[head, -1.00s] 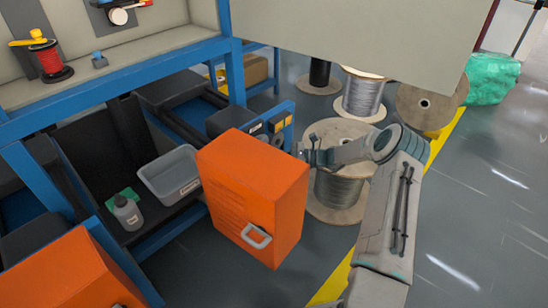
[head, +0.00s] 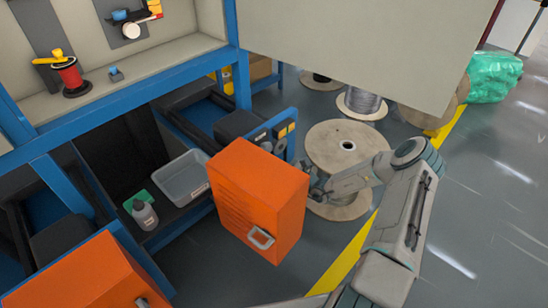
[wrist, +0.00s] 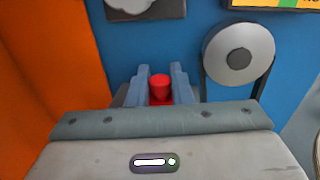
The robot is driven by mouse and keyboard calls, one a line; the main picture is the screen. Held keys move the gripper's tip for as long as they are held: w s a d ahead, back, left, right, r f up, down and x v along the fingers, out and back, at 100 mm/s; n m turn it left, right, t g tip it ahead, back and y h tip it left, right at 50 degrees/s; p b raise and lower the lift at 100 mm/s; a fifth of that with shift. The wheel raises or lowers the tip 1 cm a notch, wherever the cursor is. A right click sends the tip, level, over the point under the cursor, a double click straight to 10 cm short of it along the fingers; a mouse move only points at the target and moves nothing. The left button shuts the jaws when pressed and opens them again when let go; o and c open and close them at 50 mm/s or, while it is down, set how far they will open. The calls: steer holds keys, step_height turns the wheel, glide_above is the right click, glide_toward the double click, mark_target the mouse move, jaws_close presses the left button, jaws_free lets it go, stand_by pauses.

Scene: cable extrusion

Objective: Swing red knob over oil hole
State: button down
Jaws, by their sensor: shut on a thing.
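The red knob (wrist: 160,88) is in the wrist view, between the two blue-grey fingers of my gripper (wrist: 160,84). The fingers are shut on it, in front of a blue panel. In the head view my gripper (head: 314,188) is at the right side of the open orange door, partly hidden, and the knob cannot be made out there. I cannot pick out the oil hole in either view.
The orange door (head: 258,200) stands close left of my gripper. A grey round wheel (wrist: 238,54) is right of the knob in the wrist view. A cable spool (head: 348,146) stands behind my arm. A grey bin (head: 181,177) and bottle (head: 144,214) are left.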

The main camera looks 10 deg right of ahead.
steer(key=shift+s+a+m+t+h+p, duration=0.1)
steer(key=shift+a+m+t+h+p, duration=0.1)
steer(key=shift+m+t+h+p, duration=0.3)
steer(key=c, duration=1.3)
jaws_free()
steer(key=shift+c, duration=0.2)
steer(key=p+v, duration=0.2)
steer(key=v, duration=1.1)
steer(key=shift+s+d+p, duration=0.2)
steer(key=shift+s+p, duration=0.15)
steer(key=shift+r, duration=0.15)
